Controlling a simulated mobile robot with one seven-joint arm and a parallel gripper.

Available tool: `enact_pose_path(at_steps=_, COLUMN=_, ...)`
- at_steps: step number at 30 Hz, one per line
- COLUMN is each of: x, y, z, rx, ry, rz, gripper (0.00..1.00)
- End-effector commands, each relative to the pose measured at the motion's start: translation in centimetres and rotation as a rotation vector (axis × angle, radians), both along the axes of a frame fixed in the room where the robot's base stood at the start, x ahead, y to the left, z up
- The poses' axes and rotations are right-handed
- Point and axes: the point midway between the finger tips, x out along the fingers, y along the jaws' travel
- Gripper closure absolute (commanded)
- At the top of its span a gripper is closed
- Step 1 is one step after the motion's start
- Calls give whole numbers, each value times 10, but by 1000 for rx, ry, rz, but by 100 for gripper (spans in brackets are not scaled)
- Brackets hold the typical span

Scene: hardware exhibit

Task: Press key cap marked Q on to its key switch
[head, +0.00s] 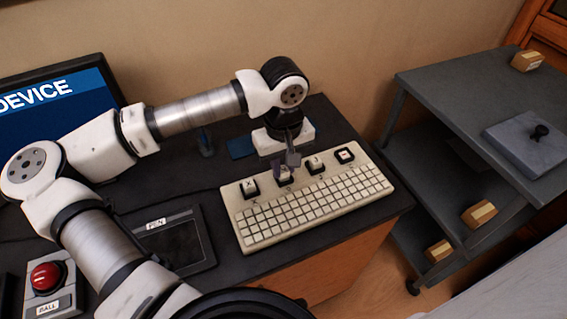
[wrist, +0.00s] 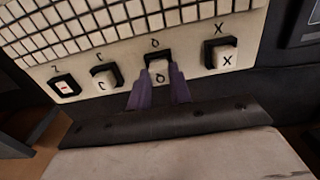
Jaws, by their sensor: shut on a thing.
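The white key cap marked Q (wrist: 159,76) is between the two purple fingers of my gripper (wrist: 160,88) in the wrist view. My gripper is shut on it. The cap is at the black-framed Q switch (wrist: 157,56), below the printed Q on the cream keyboard (head: 307,208). I cannot tell whether the cap is fully down or slightly above the switch. In the head view my gripper (head: 286,166) comes down over the second large key from the left, and its fingers hide most of the cap.
The X key (wrist: 224,56) and C key (wrist: 104,79) flank the Q position, both capped. A pen tablet (head: 175,243), a monitor (head: 55,110) and a red ball button (head: 46,277) stand to the left.

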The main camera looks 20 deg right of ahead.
Motion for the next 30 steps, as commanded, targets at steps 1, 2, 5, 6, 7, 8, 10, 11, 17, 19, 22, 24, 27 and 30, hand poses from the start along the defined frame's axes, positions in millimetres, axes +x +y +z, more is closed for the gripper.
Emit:
enact_pose_path(at_steps=1, x=0, y=0, z=-1, rx=0, ry=0, rz=0, gripper=100)
enact_pose_path(at_steps=2, x=0, y=0, z=-1, rx=0, ry=0, rz=0, gripper=100)
enact_pose_path(at_steps=5, x=0, y=0, z=-2, rx=0, ry=0, rz=0, gripper=100)
enact_pose_path(at_steps=6, x=0, y=0, z=-3, rx=0, ry=0, rz=0, gripper=100)
enact_pose_path(at_steps=7, x=0, y=0, z=-3, rx=0, ry=0, rz=0, gripper=100)
enact_pose_path(at_steps=8, x=0, y=0, z=-3, rx=0, ry=0, rz=0, gripper=100)
enact_pose_path(at_steps=10, x=0, y=0, z=-4, rx=0, ry=0, rz=0, gripper=100)
enact_pose_path(at_steps=11, x=0, y=0, z=-4, rx=0, ry=0, rz=0, gripper=100)
enact_pose_path(at_steps=17, x=0, y=0, z=-6, rx=0, ry=0, rz=0, gripper=100)
enact_pose_path(at_steps=19, x=0, y=0, z=-5, rx=0, ry=0, rz=0, gripper=100)
enact_pose_path(at_steps=22, x=0, y=0, z=-5, rx=0, ry=0, rz=0, gripper=76)
enact_pose_path(at_steps=24, x=0, y=0, z=-5, rx=0, ry=0, rz=0, gripper=67)
enact_pose_path(at_steps=27, x=0, y=0, z=-5, rx=0, ry=0, rz=0, gripper=54)
enact_pose_path(at_steps=30, x=0, y=0, z=-5, rx=0, ry=0, rz=0, gripper=54)
